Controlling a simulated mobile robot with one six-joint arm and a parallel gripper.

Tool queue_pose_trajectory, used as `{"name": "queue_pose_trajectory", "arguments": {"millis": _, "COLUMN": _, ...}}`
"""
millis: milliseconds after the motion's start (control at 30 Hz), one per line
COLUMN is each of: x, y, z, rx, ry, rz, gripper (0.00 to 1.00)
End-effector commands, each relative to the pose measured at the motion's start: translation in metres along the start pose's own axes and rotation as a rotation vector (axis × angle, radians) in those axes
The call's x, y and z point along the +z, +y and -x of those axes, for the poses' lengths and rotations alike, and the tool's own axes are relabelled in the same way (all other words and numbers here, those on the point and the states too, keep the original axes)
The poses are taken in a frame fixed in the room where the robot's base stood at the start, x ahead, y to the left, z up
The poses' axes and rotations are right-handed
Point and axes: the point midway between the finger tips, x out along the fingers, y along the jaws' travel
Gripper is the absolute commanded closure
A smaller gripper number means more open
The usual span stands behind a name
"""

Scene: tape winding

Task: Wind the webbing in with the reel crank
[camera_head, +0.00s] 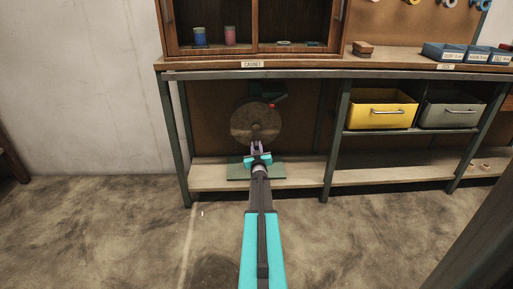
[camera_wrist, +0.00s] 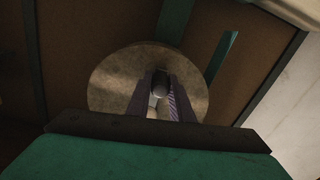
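The reel shows as a round, mottled grey-brown disc (camera_head: 255,122) standing on a green base plate (camera_head: 240,172) on the bench's lower shelf. A green bar with a small red part (camera_head: 272,105) shows at its upper right; I cannot tell whether this belongs to the crank. My gripper (camera_head: 257,147) is in front of the disc's lower part, its fingers apart. In the wrist view the disc (camera_wrist: 110,85) fills the middle, and a rounded grey knob (camera_wrist: 160,84) shows between my fingertips (camera_wrist: 161,88). Contact with the knob is not clear. I cannot make out the webbing.
The bench top (camera_head: 300,64) overhangs the reel, with a metal leg (camera_head: 337,140) to its right. A yellow bin (camera_head: 380,117) and a grey bin (camera_head: 450,117) stand farther right. A cabinet (camera_head: 250,49) stands on the bench. The floor in front is clear.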

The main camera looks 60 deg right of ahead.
Motion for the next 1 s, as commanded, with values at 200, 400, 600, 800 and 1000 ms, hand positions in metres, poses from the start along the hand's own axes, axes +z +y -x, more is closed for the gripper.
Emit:
{"name": "queue_pose_trajectory", "arguments": {"millis": 200, "x": 0.0, "y": 0.0, "z": 0.0, "rx": 0.0, "ry": 0.0, "rz": 0.0, "gripper": 1.0}}
{"name": "queue_pose_trajectory", "arguments": {"millis": 400, "x": 0.0, "y": 0.002, "z": 0.0, "rx": 0.003, "ry": -0.001, "rz": -0.013, "gripper": 1.0}}
{"name": "queue_pose_trajectory", "arguments": {"millis": 600, "x": 0.001, "y": 0.002, "z": 0.0, "rx": 0.005, "ry": -0.001, "rz": -0.039, "gripper": 1.0}}
{"name": "queue_pose_trajectory", "arguments": {"millis": 800, "x": 0.0, "y": 0.004, "z": 0.0, "rx": 0.008, "ry": -0.002, "rz": -0.058, "gripper": 1.0}}
{"name": "queue_pose_trajectory", "arguments": {"millis": 1000, "x": 0.001, "y": 0.013, "z": -0.001, "rx": 0.022, "ry": -0.002, "rz": -0.111, "gripper": 1.0}}
